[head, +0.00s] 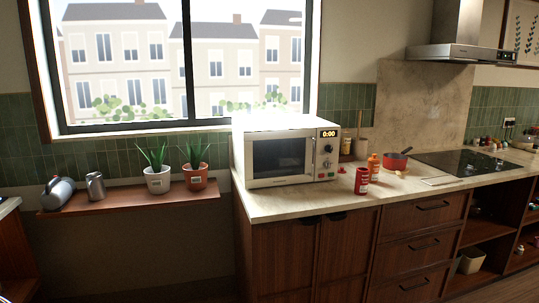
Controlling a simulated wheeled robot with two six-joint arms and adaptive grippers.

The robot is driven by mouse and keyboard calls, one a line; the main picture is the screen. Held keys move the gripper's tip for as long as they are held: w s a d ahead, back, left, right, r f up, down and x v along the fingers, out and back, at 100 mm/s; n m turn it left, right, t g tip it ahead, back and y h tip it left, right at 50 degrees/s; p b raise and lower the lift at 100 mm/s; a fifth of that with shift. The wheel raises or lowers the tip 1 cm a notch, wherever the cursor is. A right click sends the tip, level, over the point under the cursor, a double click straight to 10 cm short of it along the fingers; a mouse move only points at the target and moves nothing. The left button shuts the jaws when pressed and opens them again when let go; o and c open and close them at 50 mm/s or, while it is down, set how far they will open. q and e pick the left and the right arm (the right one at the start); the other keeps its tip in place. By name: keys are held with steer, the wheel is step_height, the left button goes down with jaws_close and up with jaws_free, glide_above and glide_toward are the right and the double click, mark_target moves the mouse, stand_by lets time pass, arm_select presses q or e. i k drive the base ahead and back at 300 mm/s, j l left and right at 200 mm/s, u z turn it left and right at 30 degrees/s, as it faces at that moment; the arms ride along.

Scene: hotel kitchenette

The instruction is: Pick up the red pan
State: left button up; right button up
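The red pan (395,162) sits upright on the pale countertop, left of the black cooktop and right of the bottles. Its dark handle points up and to the right. It is small and far off in the head view, and I cannot see inside it. Neither of my grippers shows in the head view.
A white microwave (288,155) stands on the counter (300,200) at left. A red bottle (361,181) and an orange bottle (374,168) stand close left of the pan. The black cooktop (470,162) is to its right, under a hood (458,52). Wooden drawers (425,245) fill the front below.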

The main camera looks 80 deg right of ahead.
mark_target(393, 162)
steer(key=z, duration=3.6)
steer(key=u, duration=0.35)
steer(key=i+l+u, duration=0.15)
steer(key=u, duration=0.2)
steer(key=l+u, duration=0.15)
steer(key=u, duration=0.2)
steer(key=i+l+u, duration=0.2)
steer(key=l+u, duration=0.15)
steer(key=l, duration=0.6)
steer(key=i+l+u, duration=0.1)
steer(key=l+u, duration=0.25)
steer(key=l, duration=0.6)
steer(key=l+u, duration=0.35)
steer(key=l, duration=0.6)
